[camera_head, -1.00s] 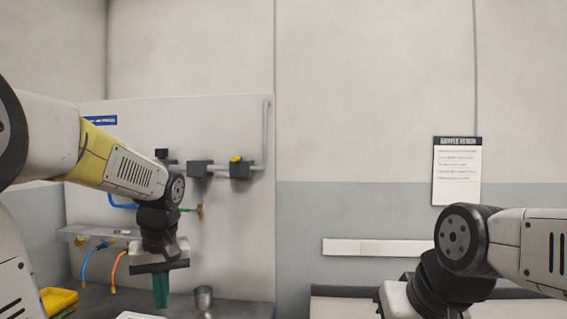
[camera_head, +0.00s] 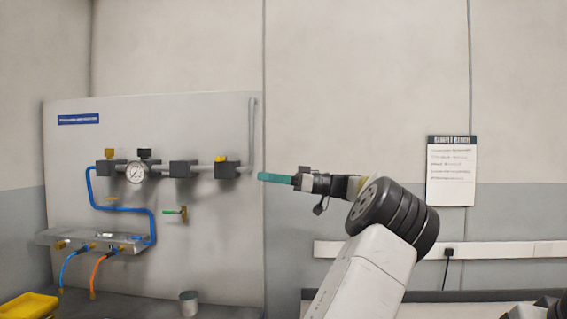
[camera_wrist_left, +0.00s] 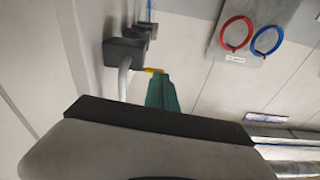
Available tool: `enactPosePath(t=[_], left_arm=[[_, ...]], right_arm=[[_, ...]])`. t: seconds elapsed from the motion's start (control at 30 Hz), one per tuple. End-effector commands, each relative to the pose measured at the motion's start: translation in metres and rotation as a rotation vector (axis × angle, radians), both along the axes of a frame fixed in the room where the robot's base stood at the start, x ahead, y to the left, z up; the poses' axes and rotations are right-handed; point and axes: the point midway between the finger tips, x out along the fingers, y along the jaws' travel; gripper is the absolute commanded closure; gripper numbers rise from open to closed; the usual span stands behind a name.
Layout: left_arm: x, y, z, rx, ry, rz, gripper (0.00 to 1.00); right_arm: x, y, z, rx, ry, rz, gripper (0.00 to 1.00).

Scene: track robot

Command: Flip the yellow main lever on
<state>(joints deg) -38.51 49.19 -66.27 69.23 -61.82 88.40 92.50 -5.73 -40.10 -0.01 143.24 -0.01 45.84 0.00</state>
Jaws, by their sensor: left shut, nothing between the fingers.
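The yellow main lever (camera_head: 221,159) shows as a small yellow piece on top of the rightmost dark valve block (camera_head: 227,170) of the wall panel's pipe. My left gripper (camera_head: 262,177) has teal fingers, shut and empty. It points left, just right of that block and a little lower than the lever, with a small gap in the picture. In the left wrist view, the yellow lever (camera_wrist_left: 154,70) shows right by the tips of the teal fingers (camera_wrist_left: 162,80); whether they touch I cannot tell. Only a dark piece at the bottom right corner shows of my right arm; its gripper is out of view.
A pressure gauge (camera_head: 136,173), more dark blocks and a green-handled valve (camera_head: 182,214) are on the panel. Blue and orange hoses (camera_head: 97,272) hang below a shelf. A metal cup (camera_head: 188,302) and yellow tray (camera_head: 28,306) stand on the bench.

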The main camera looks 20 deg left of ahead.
Motion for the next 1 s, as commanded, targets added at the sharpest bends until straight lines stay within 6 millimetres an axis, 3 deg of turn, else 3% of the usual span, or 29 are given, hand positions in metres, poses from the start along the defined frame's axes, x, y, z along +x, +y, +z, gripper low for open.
enactPosePath(t=[0.2, 0.57, 0.77, 1.0], left_arm=[[0.007, -0.02, 0.016, 0.096, -0.044, -0.007, 1.0], [0.006, -0.017, 0.017, 0.094, -0.044, -0.007, 1.0], [-0.002, 0.005, 0.021, 0.093, -0.043, -0.005, 1.0], [-0.018, 0.054, 0.031, 0.092, -0.044, -0.004, 1.0]], right_arm=[[0.0, 0.0, 0.0, 0.0, 0.0, 0.0, 1.0], [0.0, 0.0, 0.0, 0.0, 0.0, 0.0, 1.0], [0.0, 0.0, 0.0, 0.0, 0.0, 0.0, 1.0], [0.0, 0.0, 0.0, 0.0, 0.0, 0.0, 1.0]])
